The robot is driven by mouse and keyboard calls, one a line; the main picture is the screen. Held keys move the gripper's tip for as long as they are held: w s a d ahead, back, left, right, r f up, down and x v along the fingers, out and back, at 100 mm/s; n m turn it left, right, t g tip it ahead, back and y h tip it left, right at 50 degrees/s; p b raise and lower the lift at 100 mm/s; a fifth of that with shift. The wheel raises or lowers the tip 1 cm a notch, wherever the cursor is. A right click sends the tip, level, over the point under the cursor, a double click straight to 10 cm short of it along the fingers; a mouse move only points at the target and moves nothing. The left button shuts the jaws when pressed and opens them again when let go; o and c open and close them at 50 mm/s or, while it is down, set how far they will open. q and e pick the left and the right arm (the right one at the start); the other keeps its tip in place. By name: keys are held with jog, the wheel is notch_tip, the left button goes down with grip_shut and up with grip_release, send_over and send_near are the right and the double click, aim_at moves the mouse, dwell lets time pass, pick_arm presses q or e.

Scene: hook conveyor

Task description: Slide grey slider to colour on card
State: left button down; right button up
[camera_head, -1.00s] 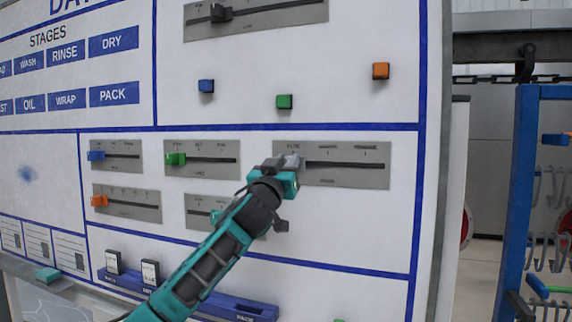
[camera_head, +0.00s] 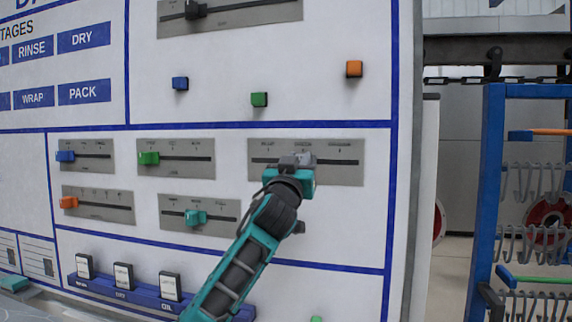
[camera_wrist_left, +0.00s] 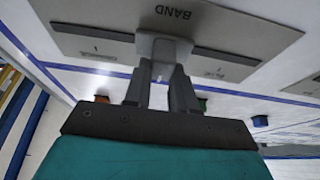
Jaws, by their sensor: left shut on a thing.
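The grey slider (camera_head: 303,158) sits on a grey plate (camera_head: 345,174) at the middle right of the white board, near the middle of its dark slot. The labels above the slot are too small to read surely. My left gripper (camera_head: 293,166) reaches up from below and is shut on the grey slider. My right gripper is not in view.
Coloured blocks, including an orange one (camera_head: 354,68), sit above. A blue hook rack (camera_head: 487,180) stands beyond the board's right edge.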

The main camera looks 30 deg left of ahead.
pick_arm(q)
jog(key=shift+f, duration=0.1)
jog(key=c, duration=0.9)
grip_release()
jog(key=shift+s, duration=0.1)
jog(key=b+v, duration=0.2)
jog(key=v, duration=1)
jog(key=shift+s+d+f, duration=0.1)
jog(key=shift+s, duration=0.2)
